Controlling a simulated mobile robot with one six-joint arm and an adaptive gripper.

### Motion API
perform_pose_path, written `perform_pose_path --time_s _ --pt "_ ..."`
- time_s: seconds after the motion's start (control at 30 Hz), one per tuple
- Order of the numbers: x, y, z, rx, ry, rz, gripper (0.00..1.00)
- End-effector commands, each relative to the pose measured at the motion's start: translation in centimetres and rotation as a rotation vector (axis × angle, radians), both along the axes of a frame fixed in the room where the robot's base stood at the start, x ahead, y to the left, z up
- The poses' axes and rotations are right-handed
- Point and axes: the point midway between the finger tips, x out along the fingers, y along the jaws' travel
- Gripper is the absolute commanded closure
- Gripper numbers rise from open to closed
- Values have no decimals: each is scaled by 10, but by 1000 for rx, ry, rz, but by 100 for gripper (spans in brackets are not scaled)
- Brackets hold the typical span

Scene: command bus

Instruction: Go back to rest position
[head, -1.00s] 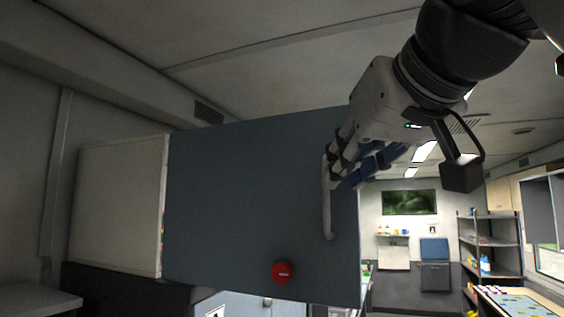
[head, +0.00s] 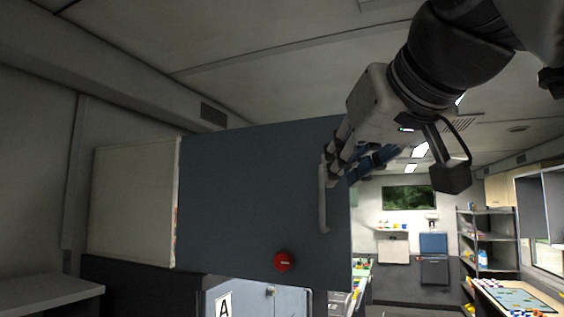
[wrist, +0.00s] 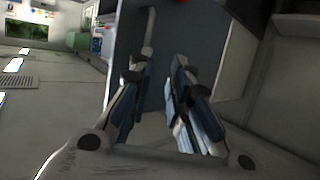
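My gripper (head: 343,163) is at the upper right of the head view, beside the upper end of a pale vertical bar handle (head: 323,198). The handle (wrist: 149,35) shows there just beyond the left finger. I cannot tell whether that finger touches it. I see nothing gripped between the fingers.
The cabinet's pale side (head: 135,205) is at left, by a low grey surface (head: 45,295). A grey cabinet marked A (head: 265,302) stands below the door. Shelves (head: 487,240) and a table with a board (head: 520,298) are at far right. The aisle behind looks clear.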

Motion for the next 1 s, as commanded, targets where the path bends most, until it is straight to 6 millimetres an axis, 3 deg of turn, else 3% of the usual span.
perform_pose_path --time_s 0.77,0.87,0.97,1.0 --pt "0 0 -3 1 5 -2 82" --pt "1 -2 -24 3 40 -10 82" --pt "0 -5 -69 6 110 -29 82" --pt "-1 -7 -94 8 147 -38 82"
